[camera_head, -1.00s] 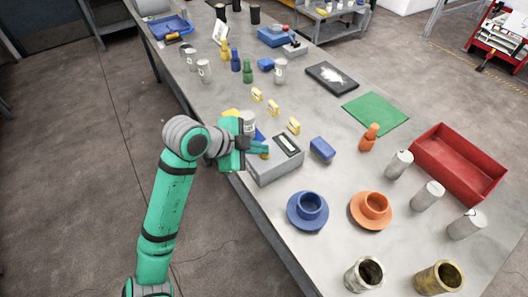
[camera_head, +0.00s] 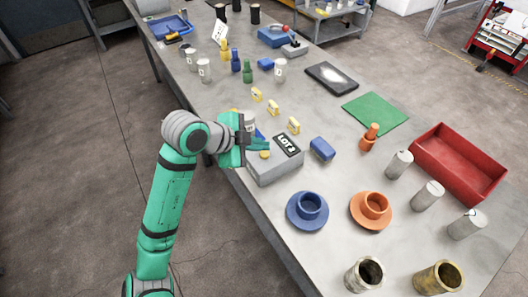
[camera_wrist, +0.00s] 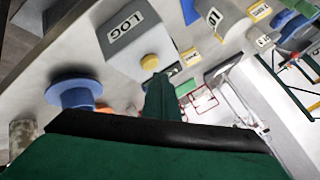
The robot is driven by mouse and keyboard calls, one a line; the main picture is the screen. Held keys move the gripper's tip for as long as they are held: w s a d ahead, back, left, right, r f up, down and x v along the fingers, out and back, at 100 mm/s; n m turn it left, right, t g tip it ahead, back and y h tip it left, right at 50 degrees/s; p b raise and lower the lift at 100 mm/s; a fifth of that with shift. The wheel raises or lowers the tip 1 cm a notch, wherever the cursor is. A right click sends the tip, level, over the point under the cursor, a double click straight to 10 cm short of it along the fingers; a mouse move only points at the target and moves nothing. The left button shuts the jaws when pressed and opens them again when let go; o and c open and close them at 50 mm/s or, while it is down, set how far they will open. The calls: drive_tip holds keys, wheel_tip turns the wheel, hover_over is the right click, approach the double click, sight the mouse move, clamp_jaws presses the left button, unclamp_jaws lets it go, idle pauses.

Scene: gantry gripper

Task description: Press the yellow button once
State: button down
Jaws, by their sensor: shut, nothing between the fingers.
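The yellow button (camera_head: 264,154) is a small round cap on the near left part of the grey box (camera_head: 273,173). In the wrist view the button (camera_wrist: 150,62) sits on the grey box (camera_wrist: 152,24), just past my fingertips, and the label there looks pale with dark letters. My gripper (camera_head: 266,144) is shut and empty, with its fingers just above and beside the button. A small gap seems to show, but its size is unclear.
A blue block (camera_head: 322,149) stands right of the box. Yellow blocks (camera_head: 274,108) stand behind. An orange piece (camera_head: 370,137) and a red tray (camera_head: 458,180) are farther right.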

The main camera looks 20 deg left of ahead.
sight(261, 155)
drive_tip(key=shift+r, duration=0.1)
drive_tip(key=shift+r, duration=2.5)
